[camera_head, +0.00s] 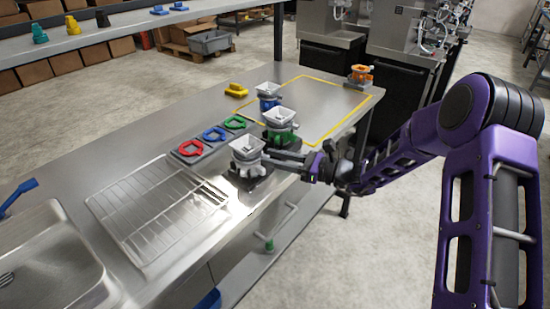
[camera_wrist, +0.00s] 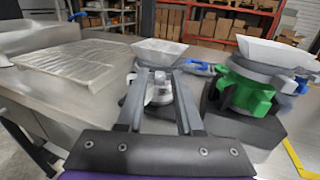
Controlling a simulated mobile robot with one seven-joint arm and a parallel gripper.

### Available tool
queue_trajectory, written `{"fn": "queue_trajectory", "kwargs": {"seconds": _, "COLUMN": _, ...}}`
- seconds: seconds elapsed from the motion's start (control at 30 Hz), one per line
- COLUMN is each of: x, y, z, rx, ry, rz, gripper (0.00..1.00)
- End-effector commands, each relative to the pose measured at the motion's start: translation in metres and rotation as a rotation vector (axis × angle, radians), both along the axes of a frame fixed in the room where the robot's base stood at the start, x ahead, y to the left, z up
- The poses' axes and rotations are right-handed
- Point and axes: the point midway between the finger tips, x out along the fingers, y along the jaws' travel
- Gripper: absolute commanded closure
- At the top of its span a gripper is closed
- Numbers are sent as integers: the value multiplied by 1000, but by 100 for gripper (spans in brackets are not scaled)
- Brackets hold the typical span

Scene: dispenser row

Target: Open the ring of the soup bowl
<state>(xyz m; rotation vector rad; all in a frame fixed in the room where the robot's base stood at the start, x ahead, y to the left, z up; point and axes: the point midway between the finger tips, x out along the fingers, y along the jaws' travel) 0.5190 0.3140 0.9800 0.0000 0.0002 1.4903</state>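A white square-mouthed bowl (camera_head: 246,146) with a grey ring (camera_head: 247,157) below it stands on a dark base near the counter's front edge. The frames do not label which bowl is the soup bowl; this one is nearest my gripper. My gripper (camera_head: 282,160) reaches in from the right at ring height. In the wrist view, my gripper (camera_wrist: 160,78) has its two dark fingers apart, pointing at the unit under the white bowl (camera_wrist: 158,50). A light grey part (camera_wrist: 160,93) shows between the fingers, with gaps beside it; contact cannot be told.
A green-ringed unit (camera_head: 282,134) stands close behind my gripper, with a blue-ringed unit (camera_head: 268,101) farther back. Red (camera_head: 190,148), blue (camera_head: 214,134) and green (camera_head: 236,122) rings lie left. A drying rack (camera_head: 155,208) and sink (camera_head: 45,270) are at left. The yellow-outlined area (camera_head: 320,105) is mostly clear.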

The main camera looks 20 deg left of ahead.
Motion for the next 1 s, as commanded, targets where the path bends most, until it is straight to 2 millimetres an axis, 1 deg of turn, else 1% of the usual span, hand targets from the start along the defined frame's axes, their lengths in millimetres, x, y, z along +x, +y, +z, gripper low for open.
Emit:
{"fn": "queue_trajectory", "kwargs": {"seconds": 0.03, "x": 0, "y": 0, "z": 0, "rx": 0, "ry": 0, "rz": 0, "gripper": 76}}
{"fn": "queue_trajectory", "kwargs": {"seconds": 0.17, "x": 0, "y": 0, "z": 0, "rx": 0, "ry": 0, "rz": 0, "gripper": 99}}
{"fn": "queue_trajectory", "kwargs": {"seconds": 0.53, "x": 1, "y": 0, "z": 0, "rx": 1, "ry": 0, "rz": 5, "gripper": 100}}
{"fn": "queue_trajectory", "kwargs": {"seconds": 1.0, "x": 6, "y": 0, "z": 0, "rx": 1, "ry": -1, "rz": 70, "gripper": 100}}
